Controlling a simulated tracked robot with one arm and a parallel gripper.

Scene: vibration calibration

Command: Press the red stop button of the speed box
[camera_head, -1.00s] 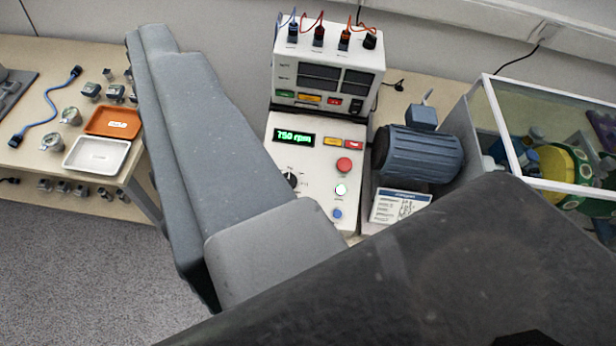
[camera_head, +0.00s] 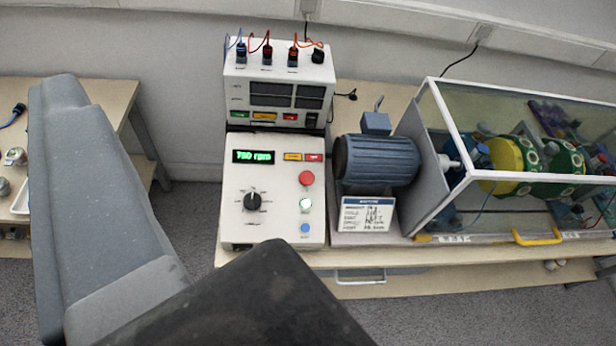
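The red stop button (camera_head: 306,178) is round and sits on the panel's right side, above a lit green-white button (camera_head: 305,204) and a small blue button (camera_head: 305,228). A black knob (camera_head: 252,201) is at its left. My arm's grey and black links fill the lower left and bottom, in front of the bench. My gripper's fingers do not show, and nothing covers the red button.
A white power supply (camera_head: 277,85) with plugged cables stands behind the speed box. A blue motor (camera_head: 376,160) and a label card (camera_head: 367,215) are at its right, then a glass-walled case (camera_head: 430,205) with a yellow handle. A second bench (camera_head: 125,95) is at the left.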

